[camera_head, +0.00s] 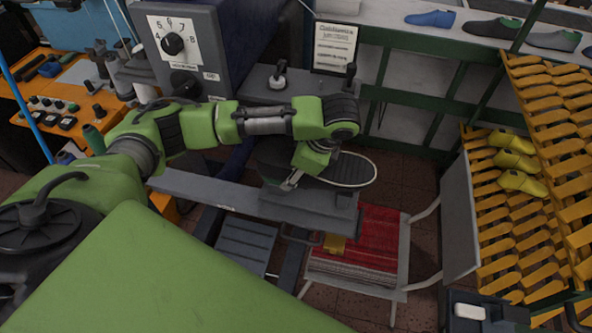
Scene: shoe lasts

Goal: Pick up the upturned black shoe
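The upturned black shoe (352,169) lies sole up at the middle of the view, on a grey machine. The pale edge of its sole shows to the right of my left arm's wrist. The rest of the shoe is partly hidden behind my green wrist. My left gripper (291,182) points down at the near side of the shoe, very close to it. Its fingers are small and mostly hidden, so I cannot tell whether they are open or touch the shoe. My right gripper is not in view.
A grey control box with a dial (173,44) stands behind my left arm. A chair with a red striped seat (378,238) stands in front of the machine. Yellow racks (500,235) with yellow shoe lasts (516,161) are at right. A shelf with shoes (430,19) is at the back.

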